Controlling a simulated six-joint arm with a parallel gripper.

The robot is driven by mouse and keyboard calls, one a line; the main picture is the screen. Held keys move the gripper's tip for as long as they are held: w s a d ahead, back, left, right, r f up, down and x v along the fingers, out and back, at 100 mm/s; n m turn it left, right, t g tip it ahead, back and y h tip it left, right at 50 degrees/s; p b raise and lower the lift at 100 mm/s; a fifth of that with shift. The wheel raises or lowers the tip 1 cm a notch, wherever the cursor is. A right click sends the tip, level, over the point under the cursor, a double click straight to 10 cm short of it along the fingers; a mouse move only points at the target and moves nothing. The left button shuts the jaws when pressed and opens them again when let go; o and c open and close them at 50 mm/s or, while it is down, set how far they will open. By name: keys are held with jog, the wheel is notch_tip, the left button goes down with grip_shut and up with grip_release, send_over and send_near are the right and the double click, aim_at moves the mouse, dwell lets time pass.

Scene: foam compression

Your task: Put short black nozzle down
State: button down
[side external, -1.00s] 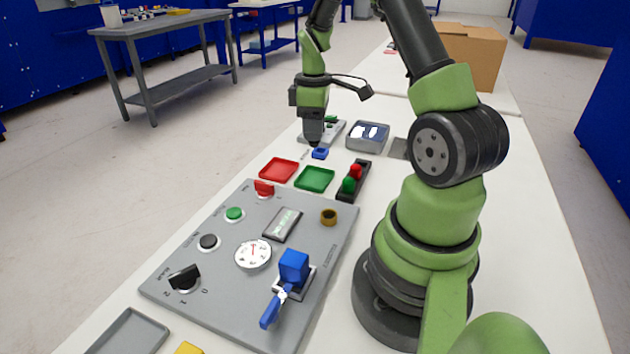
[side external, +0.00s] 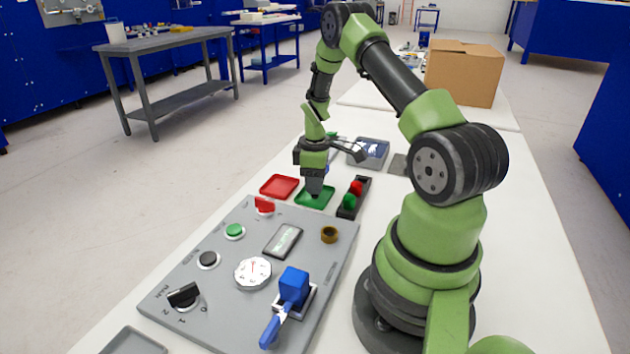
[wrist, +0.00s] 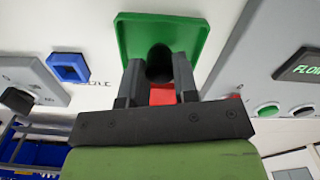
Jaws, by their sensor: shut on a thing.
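My gripper (side external: 314,193) points down at the green tray (side external: 326,202) in the side external view, with its fingertips over or in the tray. In the wrist view my gripper (wrist: 158,68) is shut on the short black nozzle (wrist: 159,62), whose dark rounded end shows between the fingers. The green tray (wrist: 131,25) lies right behind the nozzle there. I cannot tell whether the nozzle touches the tray floor. The fingers hide the nozzle in the side external view.
The red tray (side external: 279,187) lies left of the green one. A black block with red and green knobs (side external: 350,200) stands close on the right. The grey control panel (side external: 225,273) lies in front. A blue square holder (wrist: 68,67) shows in the wrist view.

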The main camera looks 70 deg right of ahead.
jog(key=c, duration=0.9)
grip_release()
jog(key=shift+f, duration=0.1)
